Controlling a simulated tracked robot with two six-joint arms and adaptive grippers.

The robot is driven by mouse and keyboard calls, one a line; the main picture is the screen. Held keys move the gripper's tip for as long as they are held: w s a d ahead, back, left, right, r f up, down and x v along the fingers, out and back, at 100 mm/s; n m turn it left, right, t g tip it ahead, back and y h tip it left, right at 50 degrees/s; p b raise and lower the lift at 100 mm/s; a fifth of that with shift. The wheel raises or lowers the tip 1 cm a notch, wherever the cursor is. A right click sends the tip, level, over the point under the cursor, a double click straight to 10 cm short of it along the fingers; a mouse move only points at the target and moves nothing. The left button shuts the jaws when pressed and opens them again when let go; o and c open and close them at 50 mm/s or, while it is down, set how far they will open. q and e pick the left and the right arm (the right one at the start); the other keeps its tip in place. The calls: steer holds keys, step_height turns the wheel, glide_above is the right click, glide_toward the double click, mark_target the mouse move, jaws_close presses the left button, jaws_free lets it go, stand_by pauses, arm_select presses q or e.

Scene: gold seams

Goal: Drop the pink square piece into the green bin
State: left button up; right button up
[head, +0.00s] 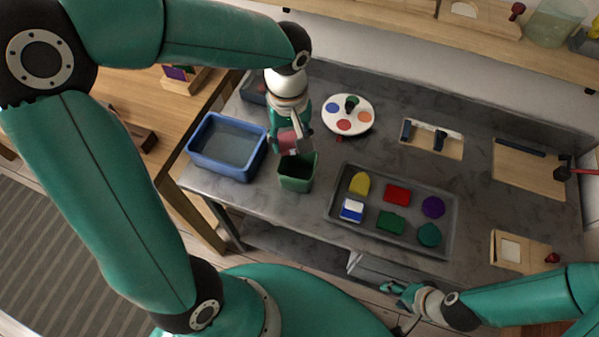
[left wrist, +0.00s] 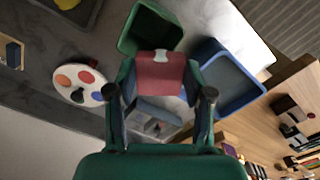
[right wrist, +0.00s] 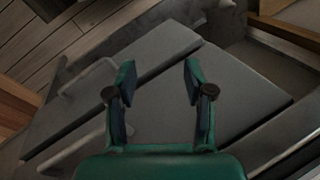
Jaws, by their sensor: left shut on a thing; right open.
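The pink square piece (left wrist: 160,75) is held between the fingers of my left gripper (left wrist: 160,90). In the head view the piece (head: 289,141) shows just above and beside the back rim of the green bin, and my left gripper (head: 297,142) points down there. The green bin (head: 296,183) stands on the grey table; it also shows in the left wrist view (left wrist: 133,40), with its opening partly covered by the piece. My right gripper (head: 398,296) is open and empty, low in front of the table; it also shows in the right wrist view (right wrist: 158,85).
A blue bin (head: 212,170) stands left of the green one. A grey tray (head: 337,205) with several coloured pieces lies to the right. A white round palette (head: 364,103) with coloured spots is behind. Drawer fronts (right wrist: 170,60) lie before my right gripper.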

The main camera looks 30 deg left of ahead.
arm_select(q)
steer(key=shift+f+b, duration=0.55)
steer(key=shift+f, duration=0.6)
steer(key=o, duration=1.3)
steer(key=shift+r, duration=0.15)
step_height(320, 180, up, 12)
steer(key=shift+f, duration=0.2)
